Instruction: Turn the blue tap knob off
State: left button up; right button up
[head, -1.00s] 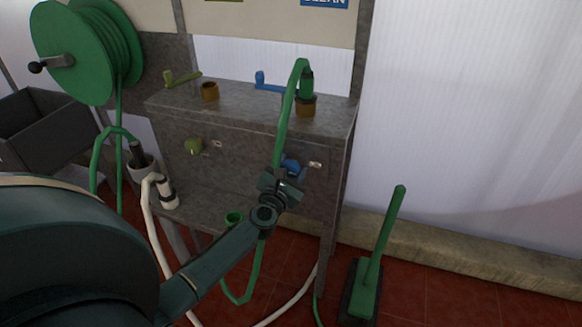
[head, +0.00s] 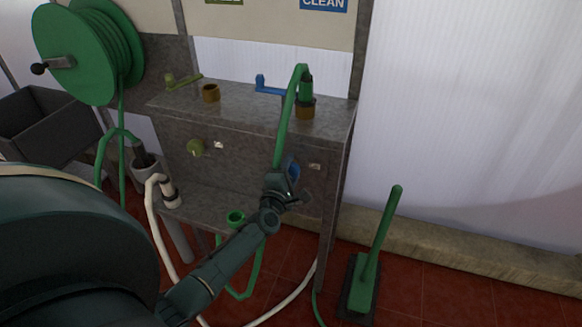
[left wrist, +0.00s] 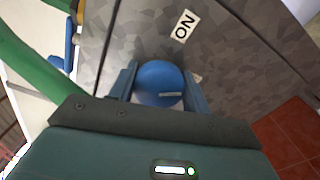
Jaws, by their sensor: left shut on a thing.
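The blue tap knob (left wrist: 158,82) is on the front panel of the grey metal stand (head: 250,170). It also shows in the head view (head: 293,172), partly behind my gripper. My left gripper (head: 284,181) is at the knob. In the left wrist view, its two fingers (left wrist: 160,90) lie on either side of the knob and are shut on it. A white mark on the knob's face points roughly sideways in that view. An "ON" label (left wrist: 184,26) is on the panel near the knob. My right gripper is not in view.
A green hose (head: 283,125) hangs close beside my gripper. An olive knob (head: 195,148) is on the panel to the left. A green-handled brush (head: 381,235) stands on the red floor at right. A hose reel (head: 85,50) is at upper left.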

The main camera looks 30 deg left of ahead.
pick_arm(q)
jog(key=m, duration=0.2)
jog(key=shift+m+p, duration=0.85)
jog(key=shift+m, duration=1.45)
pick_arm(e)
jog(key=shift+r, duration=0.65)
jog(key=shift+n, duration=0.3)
pick_arm(q)
jog(key=o, duration=1)
jog(key=shift+c, duration=0.2)
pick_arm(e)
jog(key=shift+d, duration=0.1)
pick_arm(q)
jog(key=p+v, duration=0.1)
jog(key=v, duration=1.2)
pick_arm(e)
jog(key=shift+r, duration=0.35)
pick_arm(q)
jog(key=shift+s+a+f, duration=0.1)
